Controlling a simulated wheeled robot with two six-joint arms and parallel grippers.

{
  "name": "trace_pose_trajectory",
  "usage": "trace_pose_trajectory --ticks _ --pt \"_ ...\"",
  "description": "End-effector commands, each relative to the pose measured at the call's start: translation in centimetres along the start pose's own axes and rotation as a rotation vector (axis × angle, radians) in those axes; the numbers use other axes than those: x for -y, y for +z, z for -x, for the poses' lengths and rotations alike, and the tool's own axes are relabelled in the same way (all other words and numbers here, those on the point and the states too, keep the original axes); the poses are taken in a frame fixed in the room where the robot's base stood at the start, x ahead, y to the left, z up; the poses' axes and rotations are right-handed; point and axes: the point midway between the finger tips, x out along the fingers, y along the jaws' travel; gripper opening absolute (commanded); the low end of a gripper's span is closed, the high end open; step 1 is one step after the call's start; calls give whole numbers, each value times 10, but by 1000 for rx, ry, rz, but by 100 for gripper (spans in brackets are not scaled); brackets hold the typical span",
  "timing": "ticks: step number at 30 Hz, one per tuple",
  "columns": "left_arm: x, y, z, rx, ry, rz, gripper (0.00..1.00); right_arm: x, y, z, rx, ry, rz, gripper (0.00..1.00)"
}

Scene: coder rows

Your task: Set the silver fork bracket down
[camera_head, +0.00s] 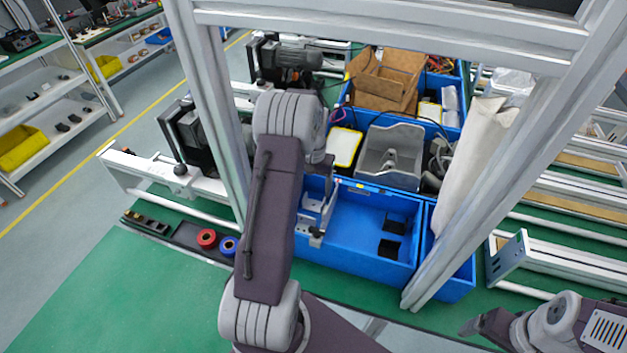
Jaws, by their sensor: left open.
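The silver fork bracket (316,213) is at the left end of the front blue crate (358,254), partly hidden by my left arm. It looks upright, but I cannot tell whether it touches the crate floor. My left gripper (327,184) points down just above and around the bracket's upper end. Its jaws are open, though the fingers are small and mostly hidden by my wrist. My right gripper (484,325) is low at the right, away from the crate and over the green surface. Its jaws are too unclear to read.
Two black pieces (393,236) lie at the crate's right side. A grey bin (390,152) and cardboard box (384,80) sit behind. Red (206,238) and blue rolls (229,246) lie left. A slanted metal frame post (513,160) stands right of the crate. The crate's middle is clear.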

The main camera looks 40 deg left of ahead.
Motion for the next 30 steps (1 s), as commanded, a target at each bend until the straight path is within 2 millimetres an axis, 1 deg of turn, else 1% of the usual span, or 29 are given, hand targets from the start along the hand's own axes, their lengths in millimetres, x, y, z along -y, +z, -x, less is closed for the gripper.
trace_pose_trajectory --ticks 1,3,6,8,12,26,28,29,30 --pt "0 -1 12 -5 -1 0 72 0 0 -3 0 0 0 85" --pt "0 -1 27 -5 -1 0 72 0 0 -4 0 0 0 85" --pt "0 0 43 -2 0 0 72 0 0 -5 0 0 0 85" --pt "0 0 49 -1 0 0 72 0 1 -6 0 0 0 85" --pt "0 0 54 1 0 0 72 0 0 -5 0 0 0 85" --pt "-1 0 53 1 0 -3 72 0 0 -5 0 0 0 85" --pt "-11 -3 58 -8 -1 -27 72 0 0 -5 0 0 0 85" --pt "-18 -5 63 -22 -2 -43 72 0 0 -5 0 0 0 85" --pt "-29 -9 74 -45 -5 -70 72 0 0 -5 0 0 0 85"
